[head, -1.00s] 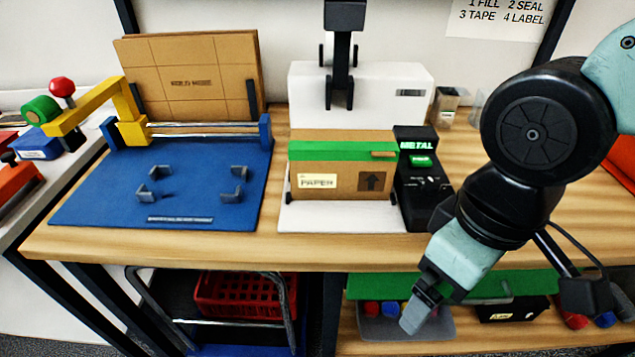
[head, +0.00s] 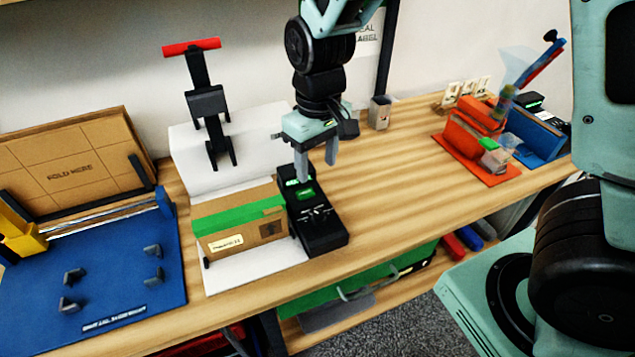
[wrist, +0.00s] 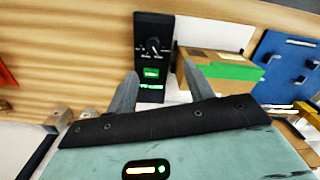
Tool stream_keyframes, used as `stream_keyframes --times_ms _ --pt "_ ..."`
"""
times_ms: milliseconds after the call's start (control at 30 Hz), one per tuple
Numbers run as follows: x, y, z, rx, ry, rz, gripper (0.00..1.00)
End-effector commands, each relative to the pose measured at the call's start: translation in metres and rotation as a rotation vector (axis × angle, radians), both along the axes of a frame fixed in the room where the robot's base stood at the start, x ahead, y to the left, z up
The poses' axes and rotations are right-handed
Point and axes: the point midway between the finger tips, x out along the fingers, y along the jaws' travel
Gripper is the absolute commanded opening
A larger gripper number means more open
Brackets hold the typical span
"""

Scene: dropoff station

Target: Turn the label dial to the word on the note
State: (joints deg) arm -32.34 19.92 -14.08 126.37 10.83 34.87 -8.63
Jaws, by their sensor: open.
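The black label machine (head: 322,234) stands on the bench right of the carton. It has a green-lit screen and button, and a dial (wrist: 153,45) with a pointer. The screen words are too small to read now; a second ago the top one read METAL. The carton (head: 262,232) has green tape and a pale note (head: 226,243), which read PAPER in the earlier head view. My gripper (head: 316,166) is open and empty above the back end of the machine, apart from the dial. In the wrist view the dial lies beyond the spread fingers (wrist: 160,84).
A white press (head: 190,145) with a black post and red handle stands behind the carton. A blue board (head: 130,285) with grey brackets is at left. Bench between is clear.

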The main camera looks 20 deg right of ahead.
Motion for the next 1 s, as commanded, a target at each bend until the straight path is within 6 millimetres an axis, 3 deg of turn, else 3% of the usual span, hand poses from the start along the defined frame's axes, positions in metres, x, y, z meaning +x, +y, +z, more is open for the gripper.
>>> stream_keyframes --times_ms 67,267,1000 --pt "0.009 -0.007 0.010 -0.016 -0.004 -0.013 0.52" --pt "0.016 -0.011 0.000 -0.025 -0.008 -0.024 0.52" --pt "0.014 -0.012 -0.139 -0.024 -0.007 -0.025 0.52"
